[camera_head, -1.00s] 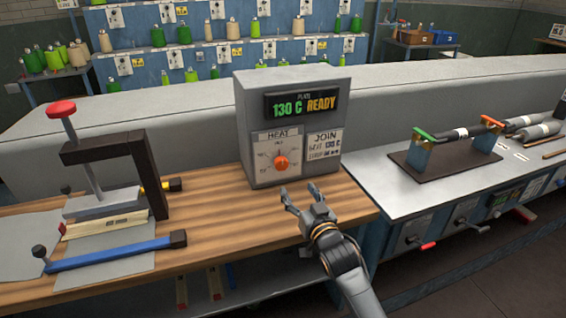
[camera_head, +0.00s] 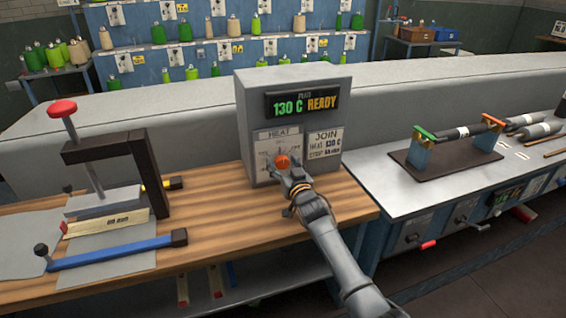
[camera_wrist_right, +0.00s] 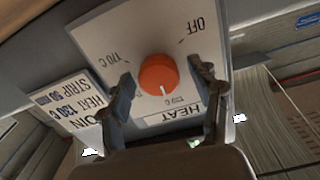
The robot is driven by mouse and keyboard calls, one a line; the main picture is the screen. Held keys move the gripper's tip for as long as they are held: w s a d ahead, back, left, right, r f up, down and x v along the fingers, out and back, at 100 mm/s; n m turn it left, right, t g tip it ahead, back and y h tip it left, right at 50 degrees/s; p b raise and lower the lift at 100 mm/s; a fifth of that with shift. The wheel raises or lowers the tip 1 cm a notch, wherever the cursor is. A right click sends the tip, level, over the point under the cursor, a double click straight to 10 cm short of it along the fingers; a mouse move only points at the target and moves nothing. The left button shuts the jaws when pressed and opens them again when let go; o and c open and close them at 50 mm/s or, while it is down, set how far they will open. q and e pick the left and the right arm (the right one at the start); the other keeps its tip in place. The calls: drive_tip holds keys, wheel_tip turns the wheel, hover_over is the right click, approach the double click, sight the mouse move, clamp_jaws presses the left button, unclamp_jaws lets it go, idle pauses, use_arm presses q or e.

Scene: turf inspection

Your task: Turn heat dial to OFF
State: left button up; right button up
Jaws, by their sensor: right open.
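The grey heater box (camera_head: 240,110) stands on the wooden bench, its display reading "130 C READY". Its orange heat dial (camera_head: 282,162) sits on a white plate marked HEAT; the dial also shows in the right wrist view (camera_wrist_right: 158,74). There its white pointer mark points toward the HEAT label, away from the OFF mark (camera_wrist_right: 197,25). My right gripper (camera_head: 284,170) is at the dial, and in the wrist view its open fingers (camera_wrist_right: 166,85) lie on either side of the dial, with gaps showing. Whether they touch it I cannot tell. My left gripper is not in view.
A press with a red knob (camera_head: 61,108) and a blue bar (camera_head: 110,254) stand at the bench's left. A grey side table (camera_head: 385,185) on the right holds a dark stand with rollers. Bench space in front of the box is clear.

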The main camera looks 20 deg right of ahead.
drive_tip(key=shift+w, duration=0.1)
drive_tip(key=c, duration=1.1)
drive_tip(key=shift+c, duration=0.2)
